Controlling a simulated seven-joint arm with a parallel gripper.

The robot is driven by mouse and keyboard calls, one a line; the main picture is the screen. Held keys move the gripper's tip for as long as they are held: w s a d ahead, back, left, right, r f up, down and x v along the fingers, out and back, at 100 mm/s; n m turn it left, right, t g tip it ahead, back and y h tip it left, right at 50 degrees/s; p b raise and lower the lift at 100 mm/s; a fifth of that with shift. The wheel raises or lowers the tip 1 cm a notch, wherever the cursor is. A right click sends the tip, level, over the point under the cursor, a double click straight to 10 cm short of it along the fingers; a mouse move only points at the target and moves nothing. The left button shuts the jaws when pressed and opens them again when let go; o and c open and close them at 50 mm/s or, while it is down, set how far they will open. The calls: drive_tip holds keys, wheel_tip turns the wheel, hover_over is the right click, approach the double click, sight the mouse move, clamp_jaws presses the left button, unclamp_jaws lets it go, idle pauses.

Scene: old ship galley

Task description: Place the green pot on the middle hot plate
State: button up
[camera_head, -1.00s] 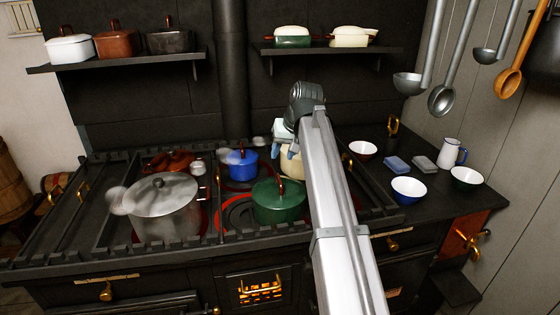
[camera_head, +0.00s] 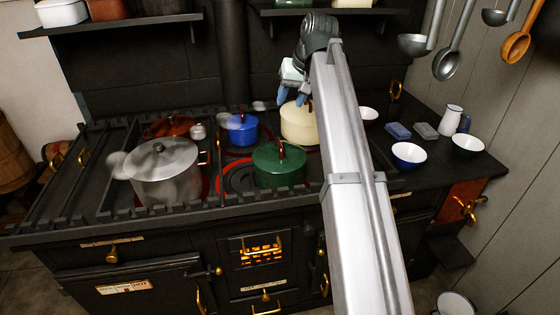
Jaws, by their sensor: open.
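The green pot (camera_head: 279,169), with a lid and a reddish-brown handle, stands upright at the front right of the stove top. Left of it is a dark hot plate with a glowing red ring (camera_head: 233,180), partly hidden by the pot. The pot seems to overlap its right edge; I cannot tell exactly what is under the pot. My gripper (camera_head: 291,96), with blue fingertips, is open and empty. It shows behind and above the green pot, over the cream pot (camera_head: 299,125), apart from the green pot.
A blue pot (camera_head: 242,132) stands behind on a red-ringed plate. A large steaming grey pot (camera_head: 163,178) and a brown-red pot (camera_head: 170,126) stand left. Raised dark rails (camera_head: 150,210) edge the stove. Bowls (camera_head: 408,154), sponges and a jug (camera_head: 451,120) stand right.

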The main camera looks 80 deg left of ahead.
drive_tip(key=shift+f, duration=0.1)
drive_tip(key=t+y, duration=0.2)
drive_tip(key=y, duration=0.7)
approach(280, 144)
drive_tip(key=x, duration=0.6)
drive_tip(key=shift+s+f, duration=0.1)
drive_tip(key=shift+s, duration=0.3)
drive_tip(key=shift+w+x, duration=0.25)
drive_tip(key=shift+x, duration=1.1)
drive_tip(key=shift+w+x, duration=0.2)
drive_tip(key=shift+x, duration=1.15)
clamp_jaws()
